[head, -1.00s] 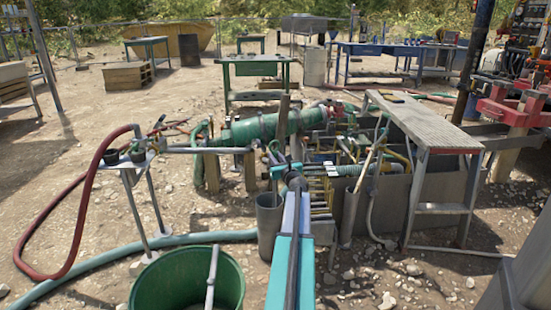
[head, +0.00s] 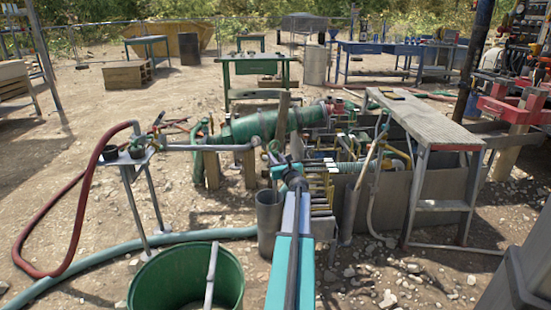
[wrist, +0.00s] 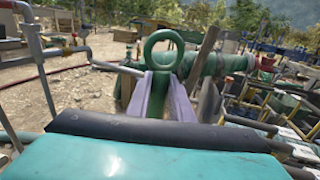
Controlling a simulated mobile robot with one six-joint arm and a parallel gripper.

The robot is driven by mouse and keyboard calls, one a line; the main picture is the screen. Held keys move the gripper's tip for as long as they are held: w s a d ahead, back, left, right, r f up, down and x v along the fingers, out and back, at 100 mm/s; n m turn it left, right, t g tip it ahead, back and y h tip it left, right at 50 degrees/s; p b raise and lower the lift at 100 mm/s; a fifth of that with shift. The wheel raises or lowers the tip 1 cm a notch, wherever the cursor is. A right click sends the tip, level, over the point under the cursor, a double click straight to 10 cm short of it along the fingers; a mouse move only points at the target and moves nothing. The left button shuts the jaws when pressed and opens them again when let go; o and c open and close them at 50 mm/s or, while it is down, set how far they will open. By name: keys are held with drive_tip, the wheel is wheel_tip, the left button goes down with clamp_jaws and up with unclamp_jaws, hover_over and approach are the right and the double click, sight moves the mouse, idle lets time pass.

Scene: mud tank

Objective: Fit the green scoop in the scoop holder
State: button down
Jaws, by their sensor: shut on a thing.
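My gripper (wrist: 165,95) is shut on the green scoop (wrist: 150,54), between two pale lilac fingers. In the wrist view the scoop's green ring stands up above the fingertips, with a green stem below it between them. The rest of the scoop is hidden by the fingers and the wrist. In the head view my gripper (head: 291,176) is at the far end of my teal arm, and the scoop cannot be made out clearly there. A grey upright tube (head: 269,224), open at the top, stands just left of my arm and looks like the scoop holder. The scoop is not seen inside it.
A green bucket (head: 150,290) with a grey rod stands at the front left. Beyond my gripper lie a green cylinder (head: 262,127) and pipework. A grey metal bench (head: 425,120) stands at the right. A small stand (head: 127,158) with a red hose is at the left.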

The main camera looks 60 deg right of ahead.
drive_tip(key=shift+f+b, duration=0.55)
drive_tip(key=shift+f, duration=0.05)
idle(1.1)
drive_tip(key=c, duration=1.5)
unclamp_jaws()
drive_tip(key=shift+s+a, duration=0.1)
drive_tip(key=shift+p+v, duration=1.4)
drive_tip(key=shift+v, duration=5.4)
